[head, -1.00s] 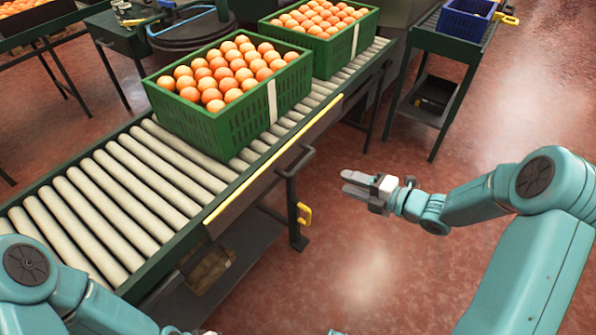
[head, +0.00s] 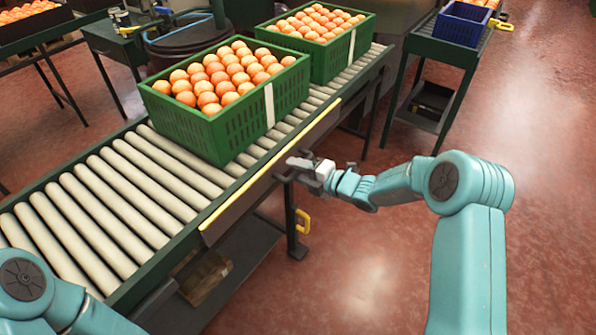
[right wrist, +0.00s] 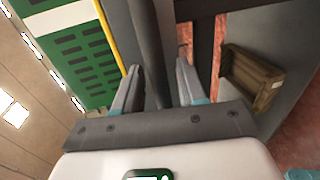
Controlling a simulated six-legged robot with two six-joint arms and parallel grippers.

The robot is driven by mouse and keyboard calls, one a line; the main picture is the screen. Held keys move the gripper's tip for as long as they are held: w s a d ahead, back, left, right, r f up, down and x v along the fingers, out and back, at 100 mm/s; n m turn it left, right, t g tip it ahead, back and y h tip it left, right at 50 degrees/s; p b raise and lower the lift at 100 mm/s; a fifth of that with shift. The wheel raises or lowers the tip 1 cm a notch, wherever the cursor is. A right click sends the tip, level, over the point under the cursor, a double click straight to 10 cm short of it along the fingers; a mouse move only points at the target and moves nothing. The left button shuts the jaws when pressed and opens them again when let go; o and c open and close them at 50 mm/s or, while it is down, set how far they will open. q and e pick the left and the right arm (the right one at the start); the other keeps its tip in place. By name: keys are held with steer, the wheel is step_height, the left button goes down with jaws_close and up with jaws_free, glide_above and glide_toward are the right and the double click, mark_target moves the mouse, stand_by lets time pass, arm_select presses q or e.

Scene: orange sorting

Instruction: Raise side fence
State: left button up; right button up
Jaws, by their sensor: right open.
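The side fence (head: 243,194) is a dark panel with a yellow edge strip, along the near side of the roller conveyor, low beside the rollers. Its dark handle stands out from the outer face at the right gripper. My right gripper (head: 292,168) is at this handle, its fingers open. In the right wrist view, the open fingers (right wrist: 157,85) have a dark bar (right wrist: 147,45) between them, closer to the left finger; I cannot tell if they touch. The fence's yellow edge (right wrist: 109,36) shows left of it. My left arm is at the lower left; its gripper is out of frame.
Green crates of oranges (head: 238,135) stand on the rollers (head: 125,190) beside the fence. A yellow latch handle (head: 303,221) is on the conveyor leg. A wooden box (head: 205,278) lies on the shelf below. Open red floor is at the right.

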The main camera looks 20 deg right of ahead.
jaws_close()
step_height(320, 180, up, 7)
steer(key=shift+r+p, duration=0.15)
steer(key=shift+p, duration=0.85)
steer(key=shift+w+r, duration=0.1)
steer(key=shift+r, duration=0.1)
jaws_free()
